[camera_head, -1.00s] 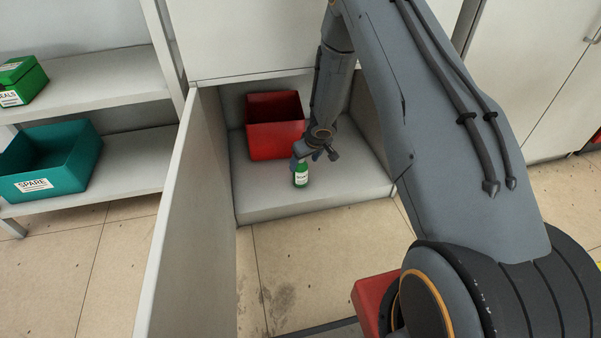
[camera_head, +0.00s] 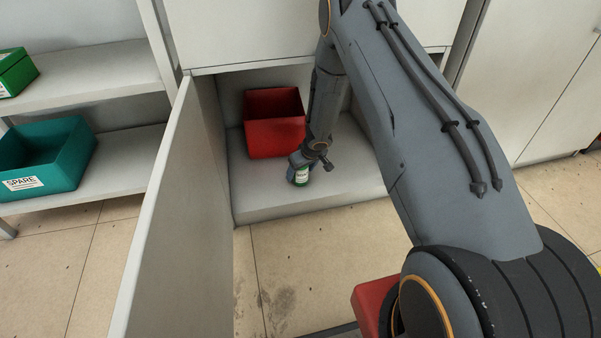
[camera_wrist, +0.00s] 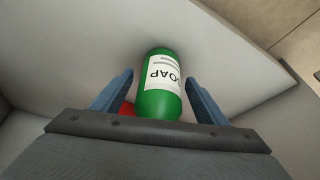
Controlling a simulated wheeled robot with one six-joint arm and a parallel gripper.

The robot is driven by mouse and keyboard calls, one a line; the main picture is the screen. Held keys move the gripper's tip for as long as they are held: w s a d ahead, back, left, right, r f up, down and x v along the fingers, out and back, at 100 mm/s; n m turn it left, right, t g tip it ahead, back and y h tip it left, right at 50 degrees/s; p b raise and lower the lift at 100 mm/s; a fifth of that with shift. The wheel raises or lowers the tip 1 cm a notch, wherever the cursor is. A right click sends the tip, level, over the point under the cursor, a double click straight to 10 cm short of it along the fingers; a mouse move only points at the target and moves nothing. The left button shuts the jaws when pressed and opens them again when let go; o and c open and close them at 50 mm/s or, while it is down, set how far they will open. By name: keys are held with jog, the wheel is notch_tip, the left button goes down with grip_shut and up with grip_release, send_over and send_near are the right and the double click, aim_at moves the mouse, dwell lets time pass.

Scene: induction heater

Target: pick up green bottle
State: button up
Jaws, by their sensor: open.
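The green bottle (camera_head: 301,176) stands on the floor of the low open cabinet, partly hidden by my gripper in the head view. In the wrist view the green bottle (camera_wrist: 160,88) has a white label reading "SOAP", seen upside down. My gripper (camera_head: 299,172) is at the bottle in the head view. In the wrist view my gripper (camera_wrist: 160,90) is open, with one blue finger on each side of the bottle. Gaps show between both fingers and the bottle.
A red bin (camera_head: 274,130) stands behind and left of the bottle in the cabinet. A teal bin (camera_head: 45,160) and a green box (camera_head: 14,72) sit on shelves further left.

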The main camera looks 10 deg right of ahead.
jog(key=shift+c, duration=0.2)
jog(key=shift+r, duration=0.1)
jog(key=c, duration=1.3)
jog(key=shift+r, duration=0.1)
